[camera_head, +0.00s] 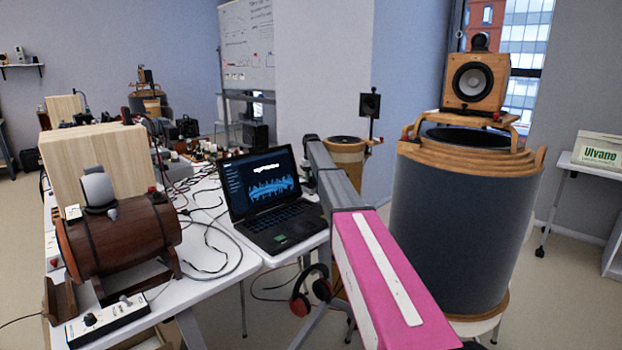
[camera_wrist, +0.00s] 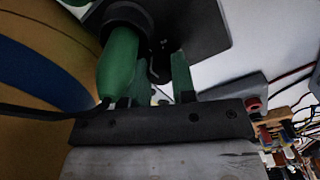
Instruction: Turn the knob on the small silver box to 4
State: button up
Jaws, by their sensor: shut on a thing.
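My gripper (camera_wrist: 150,75) shows in the wrist view with two green fingers, one on each side of a dark thing (camera_wrist: 157,62). It is shut on that thing, which lies in shadow; I cannot tell whether it is the knob. A grey box (camera_wrist: 232,88) with a red fitting (camera_wrist: 253,103) stands to the right of the fingers; I cannot tell whether it is the small silver box. No number or scale is readable. In the head view my arm reaches away past the laptop (camera_head: 272,200), and my fingers cannot be made out.
The laptop stands on the white table (camera_head: 215,262), with loose cables around it. A wooden barrel-shaped device (camera_head: 120,240) and a white box with knobs (camera_head: 108,318) are at the left. A large dark drum (camera_head: 450,230) bearing a speaker (camera_head: 475,80) stands close right of my arm.

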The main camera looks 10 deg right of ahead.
jog(key=o, duration=0.9)
jog(key=shift+r, duration=0.15)
notch_tip(320, 180, up, 11)
jog(key=shift+f, duration=0.2)
